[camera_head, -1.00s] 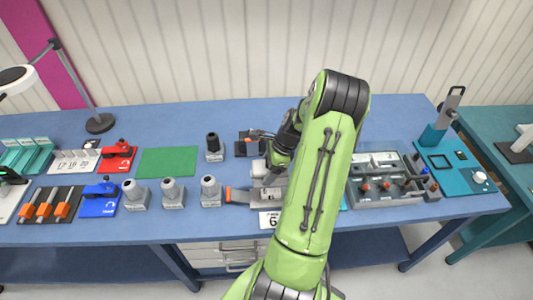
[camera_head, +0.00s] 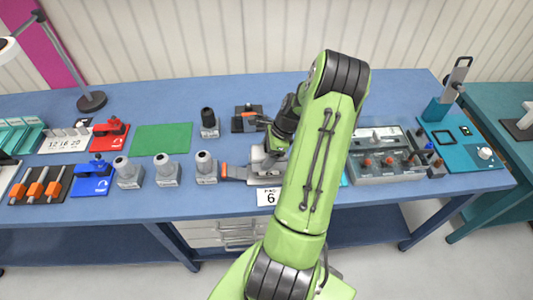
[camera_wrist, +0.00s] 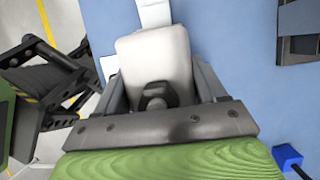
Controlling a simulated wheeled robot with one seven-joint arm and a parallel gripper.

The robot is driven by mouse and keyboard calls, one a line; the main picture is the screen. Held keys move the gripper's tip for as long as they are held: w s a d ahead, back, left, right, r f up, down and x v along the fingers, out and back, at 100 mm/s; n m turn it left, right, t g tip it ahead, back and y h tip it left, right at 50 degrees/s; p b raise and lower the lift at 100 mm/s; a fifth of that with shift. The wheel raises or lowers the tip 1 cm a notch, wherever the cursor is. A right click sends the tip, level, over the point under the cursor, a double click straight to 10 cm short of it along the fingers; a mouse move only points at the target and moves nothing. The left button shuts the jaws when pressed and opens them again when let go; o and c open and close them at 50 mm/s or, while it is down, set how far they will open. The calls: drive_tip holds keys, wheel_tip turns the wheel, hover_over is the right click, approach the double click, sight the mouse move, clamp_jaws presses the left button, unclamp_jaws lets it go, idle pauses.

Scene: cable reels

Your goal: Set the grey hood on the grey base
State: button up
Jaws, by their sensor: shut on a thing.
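My gripper (camera_wrist: 157,98) is shut on the grey hood (camera_wrist: 155,58), a pale block with rounded corners that fills the space between the fingers. In the head view the hood (camera_head: 258,155) shows partly at the left of my arm, which hides most of the gripper. The grey base (camera_head: 258,180) is low on the bench there, with a dark bar and orange tip at its left. The hood is over or on the base; whether they touch or are fully seated I cannot tell.
A number card (camera_head: 268,197) lies in front of the base. Grey posts (camera_head: 205,168) stand to the left and a black-topped one (camera_head: 209,123) behind. A dark fixture (camera_head: 247,120) lies behind the base. A grey switch box (camera_head: 385,165) stands to the right. The green mat (camera_head: 162,138) is bare.

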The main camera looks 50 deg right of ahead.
idle(0.5)
drive_tip(key=shift+f+b, duration=0.8)
drive_tip(key=shift+f, duration=0.5)
drive_tip(key=shift+f+b, duration=0.85)
drive_tip(key=shift+f, duration=0.4)
drive_tip(key=o, duration=1.3)
drive_tip(key=p+v, duration=0.1)
drive_tip(key=v, duration=1.5)
drive_tip(key=shift+d+p, duration=0.15)
drive_tip(key=shift+p, duration=0.25)
